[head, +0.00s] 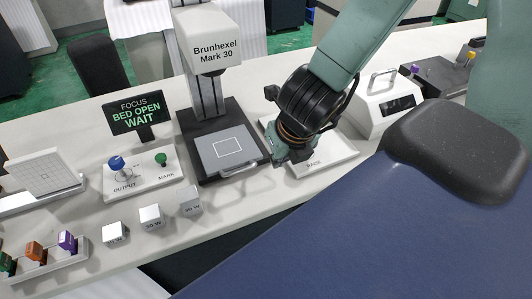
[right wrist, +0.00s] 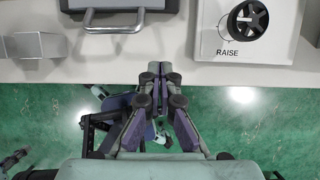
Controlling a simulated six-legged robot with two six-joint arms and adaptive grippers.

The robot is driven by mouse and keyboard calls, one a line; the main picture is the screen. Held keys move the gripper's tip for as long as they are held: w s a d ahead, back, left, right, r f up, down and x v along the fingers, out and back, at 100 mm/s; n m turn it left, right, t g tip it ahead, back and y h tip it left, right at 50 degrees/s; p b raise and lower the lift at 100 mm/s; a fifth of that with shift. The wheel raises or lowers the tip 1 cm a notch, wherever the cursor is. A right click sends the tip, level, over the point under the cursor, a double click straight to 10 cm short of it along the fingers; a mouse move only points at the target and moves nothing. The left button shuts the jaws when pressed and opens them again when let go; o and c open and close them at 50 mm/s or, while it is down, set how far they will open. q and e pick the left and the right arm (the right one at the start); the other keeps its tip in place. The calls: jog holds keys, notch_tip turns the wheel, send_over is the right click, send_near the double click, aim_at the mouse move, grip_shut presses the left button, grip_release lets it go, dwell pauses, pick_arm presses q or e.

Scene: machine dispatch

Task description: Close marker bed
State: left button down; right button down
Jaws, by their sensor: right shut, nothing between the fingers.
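The marker, labelled Brunhexel Mark 30 (head: 213,50), stands at mid-table in the head view. Its bed (head: 211,146) is a grey plate with a white square outline and a handle on its front edge. The bed handle (right wrist: 114,29) also shows at the top left of the right wrist view. The screen (head: 137,113) reads FOCUS, BED OPEN, WAIT. My right gripper (head: 280,158) is just right of the bed; in the right wrist view its shut, empty fingertips (right wrist: 160,68) are apart from the handle, to its right. My left gripper is not in view.
A white panel (right wrist: 212,40) marked RAISE, with a black knob (right wrist: 247,18), lies right of the bed. A panel with blue and green knobs (head: 145,185) stands left. Metal cubes (head: 151,217) sit near the front edge. A white box (head: 385,106) stands behind my right arm.

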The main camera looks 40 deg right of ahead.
jog(key=b+x, duration=0.3)
jog(key=shift+w+a+b, duration=0.2)
jog(key=shift+w+b, duration=0.05)
jog(key=shift+b, duration=0.05)
jog(key=b+x, duration=0.1)
jog(key=x, duration=0.1)
jog(key=b+x, duration=0.1)
jog(key=x, duration=0.1)
jog(key=shift+s+d+f, duration=0.1)
jog(key=shift+d+f, duration=0.15)
jog(key=w, duration=0.2)
jog(key=shift+w+d+f, duration=0.1)
jog(key=shift+w+d, duration=0.1)
jog(key=shift+w, duration=0.15)
jog(key=shift+w+p, duration=0.4)
jog(key=shift+w+d, duration=0.25)
jog(key=shift+w, duration=0.25)
jog(key=shift+a, duration=0.1)
